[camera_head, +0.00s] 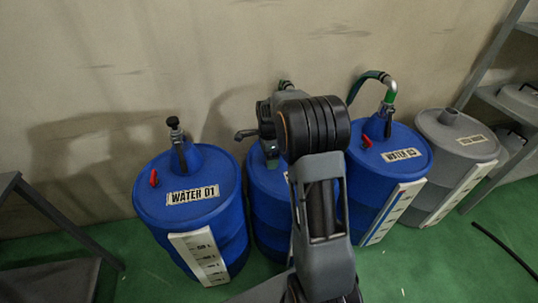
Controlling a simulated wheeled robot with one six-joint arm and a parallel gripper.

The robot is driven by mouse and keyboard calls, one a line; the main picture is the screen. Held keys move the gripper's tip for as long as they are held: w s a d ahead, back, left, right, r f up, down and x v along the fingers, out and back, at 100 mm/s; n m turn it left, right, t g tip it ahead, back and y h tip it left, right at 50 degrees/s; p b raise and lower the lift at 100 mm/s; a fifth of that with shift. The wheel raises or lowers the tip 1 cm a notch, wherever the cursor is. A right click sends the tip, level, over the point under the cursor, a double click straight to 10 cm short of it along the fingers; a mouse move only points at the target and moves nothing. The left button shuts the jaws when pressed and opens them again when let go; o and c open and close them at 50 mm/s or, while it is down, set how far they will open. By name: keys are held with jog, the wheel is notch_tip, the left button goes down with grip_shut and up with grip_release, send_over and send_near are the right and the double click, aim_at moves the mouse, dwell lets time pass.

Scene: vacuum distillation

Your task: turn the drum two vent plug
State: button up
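Drum two, the middle blue drum (263,190), stands between the WATER 01 drum and the WATER 03 drum. My arm covers its right part, its label and much of its top. I cannot make out its vent plug. My gripper (257,138) is over the top of this drum, mostly behind my arm. Dark parts there show at the arm's left side, and I cannot tell gripper from drum fitting for all of them. Whether the fingers are open or touch the plug is not visible.
The WATER 01 drum (150,210) has a red plug (153,177) and a black-capped neck. The WATER 03 drum (352,185) has a red plug (366,141) and a green hose (364,83). A grey drum (440,160) and shelving (490,60) stand right. A wall is behind.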

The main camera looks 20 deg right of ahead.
jog(key=c, duration=0.9)
jog(key=shift+c, duration=0.2)
